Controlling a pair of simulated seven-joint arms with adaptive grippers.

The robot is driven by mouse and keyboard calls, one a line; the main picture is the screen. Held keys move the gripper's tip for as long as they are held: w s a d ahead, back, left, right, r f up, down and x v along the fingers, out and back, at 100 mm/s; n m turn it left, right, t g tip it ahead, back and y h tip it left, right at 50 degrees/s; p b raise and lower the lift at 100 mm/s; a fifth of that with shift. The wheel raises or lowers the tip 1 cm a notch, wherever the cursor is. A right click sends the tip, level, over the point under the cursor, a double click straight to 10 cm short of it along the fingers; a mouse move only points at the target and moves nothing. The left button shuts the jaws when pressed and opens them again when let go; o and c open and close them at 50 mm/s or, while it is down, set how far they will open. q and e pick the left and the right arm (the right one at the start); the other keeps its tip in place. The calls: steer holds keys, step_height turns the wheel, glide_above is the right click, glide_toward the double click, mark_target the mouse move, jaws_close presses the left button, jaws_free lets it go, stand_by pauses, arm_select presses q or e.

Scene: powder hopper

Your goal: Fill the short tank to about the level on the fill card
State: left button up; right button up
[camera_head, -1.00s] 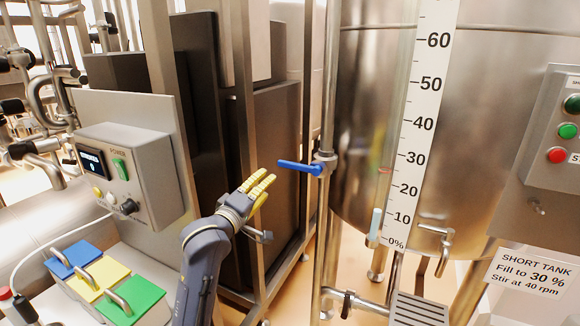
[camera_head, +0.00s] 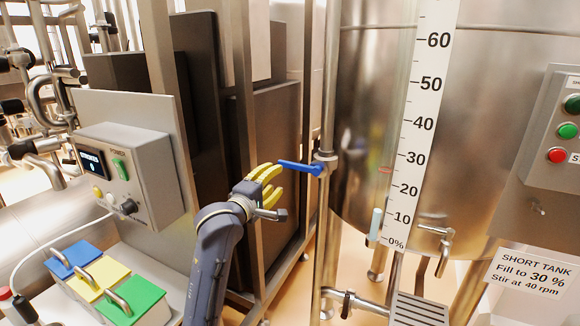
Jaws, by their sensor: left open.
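The short tank (camera_head: 470,150) is a large steel vessel at the right. A white percent scale (camera_head: 425,110) runs up its front beside a sight tube. Pale blue in the tube (camera_head: 376,222) reaches about 10, and a red ring (camera_head: 385,170) sits higher, a little below 30. The fill card (camera_head: 530,275) reads "SHORT TANK, Fill to 30 %, Stir at 40 rpm". A blue valve lever (camera_head: 298,166) points left, crosswise to its upright pipe. My left gripper (camera_head: 275,179), with yellow fingers, is open just left of and below the lever tip; contact is unclear. My right gripper is out of view.
A grey control box (camera_head: 135,165) with a display and a green power switch stands at the left. Blue, yellow and green lidded bins (camera_head: 135,300) stand below it. A button panel (camera_head: 560,130) is at the right edge. Steel posts stand behind my left arm.

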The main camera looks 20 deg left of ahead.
mark_target(289, 167)
arm_select(q)
steer(key=w, duration=0.7)
steer(key=w+d, duration=0.1)
steer(key=w, duration=0.2)
steer(key=shift+w, duration=0.4)
jaws_close()
